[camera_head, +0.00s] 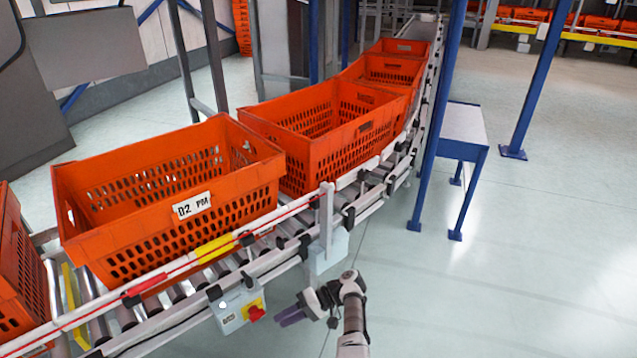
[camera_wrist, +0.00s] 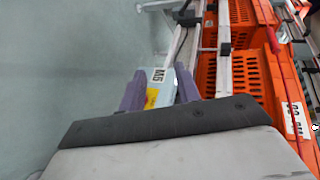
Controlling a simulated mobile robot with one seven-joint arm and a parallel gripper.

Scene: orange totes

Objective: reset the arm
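My arm reaches up from the bottom of the head view, beside the conveyor. My gripper (camera_head: 284,318) has purple fingers that point left, towards the conveyor's near side and close to a grey control box (camera_head: 238,309) with a red knob on yellow. In the wrist view my gripper (camera_wrist: 160,84) shows two purple fingers standing apart, with nothing held between them. The grey box with a yellow label (camera_wrist: 157,88) shows beyond the gap. I cannot tell the exact distance between fingers and box.
A roller conveyor (camera_head: 292,238) carries several orange totes; the nearest full one (camera_head: 235,205) bears a "02 PM" label. A blue post (camera_head: 437,120) and a small blue-legged table (camera_head: 463,125) stand right of it. The floor (camera_head: 530,270) at the right is clear.

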